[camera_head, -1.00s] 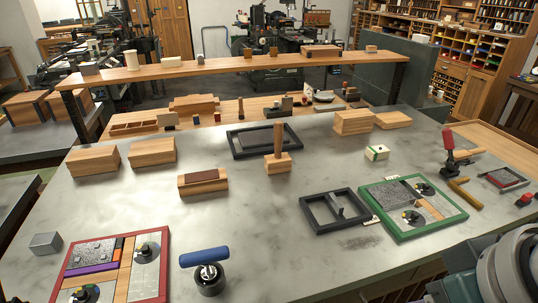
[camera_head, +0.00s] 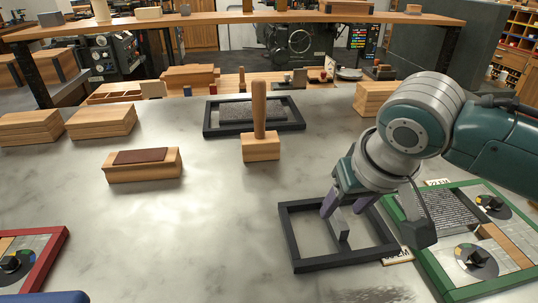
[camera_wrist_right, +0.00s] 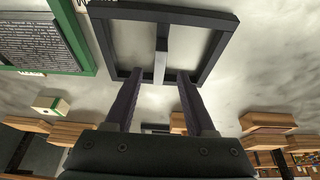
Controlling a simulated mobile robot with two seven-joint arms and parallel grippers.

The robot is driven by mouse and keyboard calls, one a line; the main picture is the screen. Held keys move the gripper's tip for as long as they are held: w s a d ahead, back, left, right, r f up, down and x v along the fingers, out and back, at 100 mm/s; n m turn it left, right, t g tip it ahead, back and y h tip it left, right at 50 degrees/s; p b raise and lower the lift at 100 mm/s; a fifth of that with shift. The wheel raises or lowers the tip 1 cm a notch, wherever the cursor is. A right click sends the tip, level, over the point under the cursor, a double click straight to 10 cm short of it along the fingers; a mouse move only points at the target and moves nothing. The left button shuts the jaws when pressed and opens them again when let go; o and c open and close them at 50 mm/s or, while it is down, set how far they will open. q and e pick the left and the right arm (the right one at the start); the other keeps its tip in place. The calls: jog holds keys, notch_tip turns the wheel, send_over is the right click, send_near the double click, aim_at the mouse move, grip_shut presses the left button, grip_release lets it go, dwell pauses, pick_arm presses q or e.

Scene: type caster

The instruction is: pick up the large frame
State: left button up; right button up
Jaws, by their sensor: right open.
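A dark rectangular frame (camera_head: 293,242) lies on the pale stone table, left of the green-edged tray. It is open inside except for a bar with a light grey block (camera_head: 340,228) across its middle. A second dark frame (camera_head: 210,124) lies further back and holds a grey textured slab. My right gripper (camera_head: 346,207) is open above the nearer frame, its two dark fingers on either side of the grey block. In the right wrist view the frame (camera_wrist_right: 113,40) lies beyond the open fingers (camera_wrist_right: 160,75). Contact cannot be told. My left gripper is out of view.
The green-edged tray (camera_head: 437,272) with type and dials sits close on the right, partly under my arm. A wooden block with upright handle (camera_head: 261,146) stands behind-left. A red-edged tray (camera_head: 45,256) is at lower left.

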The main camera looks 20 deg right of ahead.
aim_at(338, 215)
jog(key=b+x, duration=0.1)
jog(key=x, duration=0.4)
jog(key=shift+s+f, duration=0.1)
jog(key=shift+f, duration=0.1)
grip_shut()
dwell(1.1)
jog(key=shift+r, duration=0.2)
